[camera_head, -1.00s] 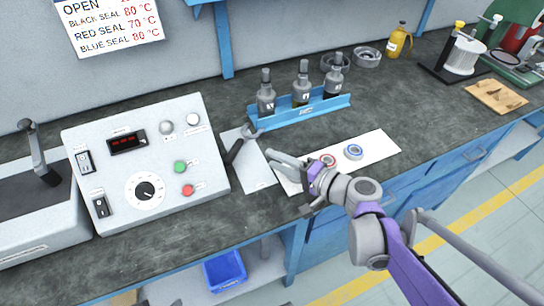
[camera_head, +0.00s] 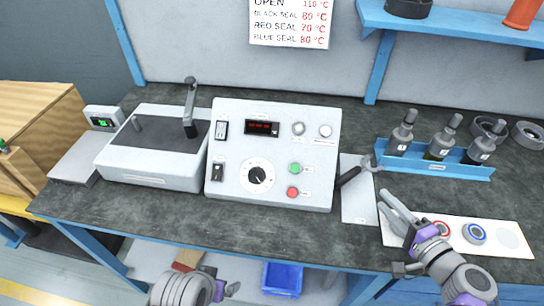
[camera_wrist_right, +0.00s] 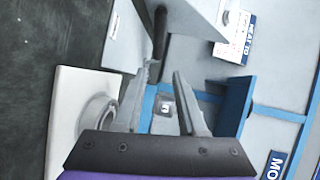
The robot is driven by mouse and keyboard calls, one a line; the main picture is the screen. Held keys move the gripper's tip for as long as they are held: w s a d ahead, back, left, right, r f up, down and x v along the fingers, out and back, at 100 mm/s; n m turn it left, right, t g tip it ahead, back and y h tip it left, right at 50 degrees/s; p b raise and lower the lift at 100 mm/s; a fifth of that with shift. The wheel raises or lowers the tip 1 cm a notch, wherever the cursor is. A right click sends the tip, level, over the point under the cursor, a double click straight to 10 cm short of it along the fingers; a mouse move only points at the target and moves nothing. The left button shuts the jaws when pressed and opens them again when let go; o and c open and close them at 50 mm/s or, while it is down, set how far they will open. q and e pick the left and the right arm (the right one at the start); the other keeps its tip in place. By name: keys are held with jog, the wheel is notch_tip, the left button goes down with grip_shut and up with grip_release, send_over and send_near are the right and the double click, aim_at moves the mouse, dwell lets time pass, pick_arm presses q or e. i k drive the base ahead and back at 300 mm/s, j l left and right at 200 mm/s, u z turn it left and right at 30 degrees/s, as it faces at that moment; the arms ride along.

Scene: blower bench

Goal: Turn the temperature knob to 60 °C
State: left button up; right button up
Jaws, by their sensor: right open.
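The temperature knob (camera_head: 257,175) is a black knob on a round white dial, low in the middle of the white control box (camera_head: 232,108). The dial's marks are too small to read. A red-digit display (camera_head: 262,128) sits above it, its figures unclear. My right gripper (camera_head: 384,201) is open and empty, well to the right of the box, over the white mat. Its two fingers (camera_wrist_right: 166,70) show apart in the right wrist view, with nothing between them. My left arm shows at the bottom edge; its fingers cannot be made out. The knob is unobstructed.
Green (camera_head: 294,168) and red (camera_head: 292,192) buttons and switches share the panel. A dark-handled tool (camera_head: 348,177) lies right of the box. A blue rack (camera_head: 440,168) holds bottles. Red and blue rings lie on the white mat (camera_head: 508,252). A lever machine (camera_head: 150,172) stands left.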

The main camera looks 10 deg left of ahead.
aim_at(257, 175)
jog(key=k+j, duration=0.1)
jog(key=j, duration=0.35)
jog(key=k+j, duration=0.1)
jog(key=j, duration=0.35)
jog(key=k+j, duration=0.1)
jog(key=j, duration=0.4)
